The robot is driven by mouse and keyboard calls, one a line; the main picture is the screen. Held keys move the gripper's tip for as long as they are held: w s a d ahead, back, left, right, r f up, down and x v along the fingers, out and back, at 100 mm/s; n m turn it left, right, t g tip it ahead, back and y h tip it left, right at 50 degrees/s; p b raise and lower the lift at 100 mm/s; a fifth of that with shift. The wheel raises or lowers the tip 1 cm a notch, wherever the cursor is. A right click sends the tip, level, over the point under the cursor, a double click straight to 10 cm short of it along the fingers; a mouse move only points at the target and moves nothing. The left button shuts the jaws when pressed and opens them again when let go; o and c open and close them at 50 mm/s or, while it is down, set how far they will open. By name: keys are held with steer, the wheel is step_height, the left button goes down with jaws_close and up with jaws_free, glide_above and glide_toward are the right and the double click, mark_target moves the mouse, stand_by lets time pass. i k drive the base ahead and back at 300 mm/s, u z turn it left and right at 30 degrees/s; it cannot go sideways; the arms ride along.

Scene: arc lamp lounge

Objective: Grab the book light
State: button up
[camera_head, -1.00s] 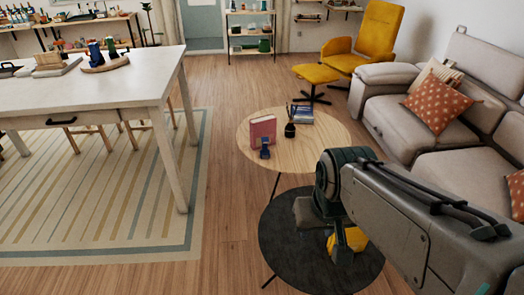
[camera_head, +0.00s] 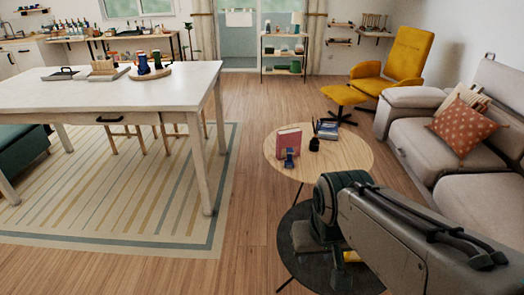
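A small blue item (camera_head: 289,158) stands on the round wooden coffee table (camera_head: 345,165), in front of an upright pinkish-red book (camera_head: 289,139). It may be the book light, but it is too small to be sure. My arm reaches in from the lower right, nearer to me than the coffee table. Its dark end bends down in front of the table's near right edge. My gripper seems to be at the lower end, mostly hidden behind my arm, and I cannot make out its fingers.
A dark pen cup (camera_head: 314,145) and flat books (camera_head: 328,130) share the coffee table. A dark lower disc (camera_head: 290,240) lies beneath it. A white table (camera_head: 100,93) is left, a grey sofa (camera_head: 420,145) right, a yellow chair (camera_head: 409,55) behind. Wooden floor between the tables is clear.

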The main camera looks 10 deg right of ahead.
mark_target(287, 165)
steer(key=u, duration=0.5)
steer(key=i, duration=2.8)
steer(key=z, duration=1.25)
steer(key=i, duration=0.45)
steer(key=z, duration=0.15)
